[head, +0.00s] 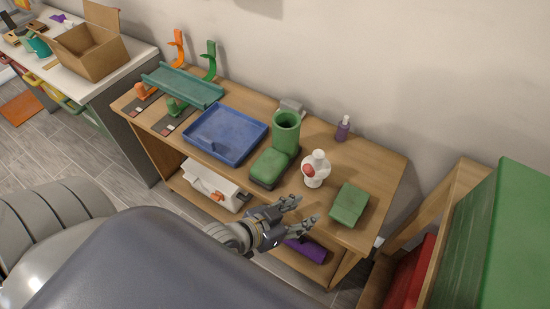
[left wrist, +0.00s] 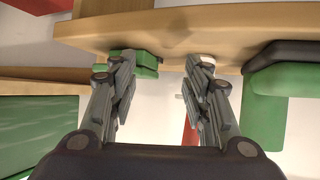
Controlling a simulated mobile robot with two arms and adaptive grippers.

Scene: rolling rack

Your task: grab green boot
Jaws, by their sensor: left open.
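The green boot (head: 285,135) stands upright on the wooden table (head: 365,160), its toe pointing toward the front edge. In the left wrist view, which shows the scene upside down, the boot (left wrist: 265,112) is at the right with its dark sole upward. My left gripper (head: 303,209) is open and empty at the table's front edge, to the right of the boot's toe and apart from it. In the left wrist view its fingers (left wrist: 162,68) are spread, with the boot outside them to the right. My right gripper is not in view.
A white vase (head: 317,172) with a red patch stands right of the boot, and a green box (head: 349,204) lies farther right. A blue tray (head: 226,134) is left of the boot. A purple bottle (head: 343,128) stands behind. A lower shelf holds a white bin (head: 208,185).

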